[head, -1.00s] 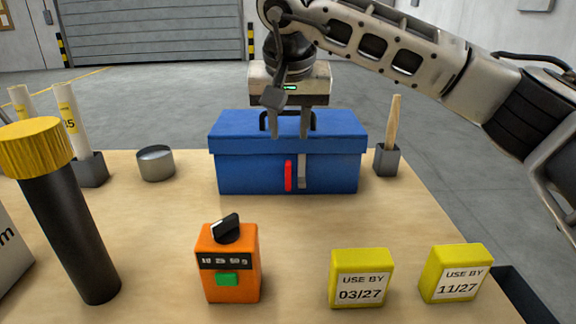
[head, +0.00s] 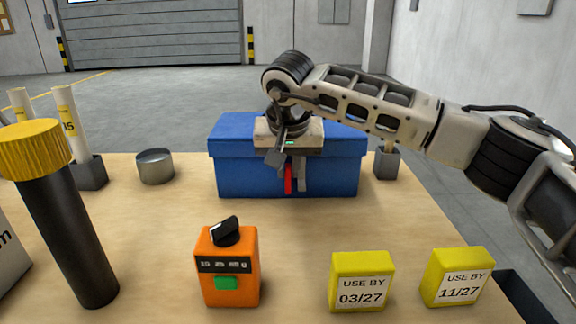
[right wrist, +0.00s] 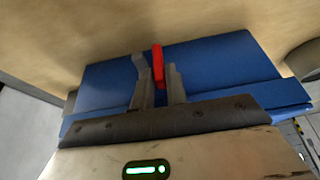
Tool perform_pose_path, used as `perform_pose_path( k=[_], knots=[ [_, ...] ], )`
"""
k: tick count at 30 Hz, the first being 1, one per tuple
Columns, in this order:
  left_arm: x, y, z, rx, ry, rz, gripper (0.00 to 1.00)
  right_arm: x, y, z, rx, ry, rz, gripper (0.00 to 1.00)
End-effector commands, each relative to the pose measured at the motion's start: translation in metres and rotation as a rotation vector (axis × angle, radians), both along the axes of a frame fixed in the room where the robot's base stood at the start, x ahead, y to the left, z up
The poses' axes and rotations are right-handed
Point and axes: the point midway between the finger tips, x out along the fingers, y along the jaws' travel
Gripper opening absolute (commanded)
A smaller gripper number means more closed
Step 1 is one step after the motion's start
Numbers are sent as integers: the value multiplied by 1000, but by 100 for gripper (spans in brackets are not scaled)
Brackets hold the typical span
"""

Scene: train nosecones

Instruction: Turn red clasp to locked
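The blue toolbox (head: 335,180) stands on the table with its lid closed. The red clasp (head: 288,183) hangs vertical on its front face, with a grey clasp just right of it, partly hidden by my gripper. My right gripper (head: 289,178) points down in front of the toolbox, at clasp height. In the right wrist view, which is turned over, the red clasp (right wrist: 158,62) shows between the two fingers (right wrist: 160,84) with the grey clasp (right wrist: 139,63) beside it. The fingers look apart around the red clasp; contact is unclear. My left gripper is out of view.
An orange device (head: 228,275) with a black knob and yellow blocks (head: 361,280) (head: 457,276) stand at the front. A yellow-capped black cylinder (head: 65,220) is at left, a metal tin (head: 155,166) left of the toolbox, and a grey holder (head: 387,163) right of it.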

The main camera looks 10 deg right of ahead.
Motion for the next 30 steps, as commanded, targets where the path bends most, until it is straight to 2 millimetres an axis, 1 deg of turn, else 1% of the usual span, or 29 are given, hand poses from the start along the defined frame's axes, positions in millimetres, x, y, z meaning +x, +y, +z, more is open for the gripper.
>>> perform_pose_path(
  k=[8, 14, 20, 27, 29, 30],
  knots=[
    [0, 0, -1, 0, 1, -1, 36, 0, 0, 0, 4, -1, 0, 0],
    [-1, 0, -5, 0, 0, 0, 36, 0, -3, -1, 56, -12, -1, 0],
    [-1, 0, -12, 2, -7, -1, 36, -1, -7, -4, 176, -35, -1, 0],
    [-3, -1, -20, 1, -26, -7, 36, -3, -13, -7, 355, -70, -3, 0],
    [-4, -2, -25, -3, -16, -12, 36, -3, -14, -7, 397, -81, -2, 0],
    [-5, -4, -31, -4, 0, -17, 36, -3, -15, -7, 422, -85, -2, 0]
  ],
)
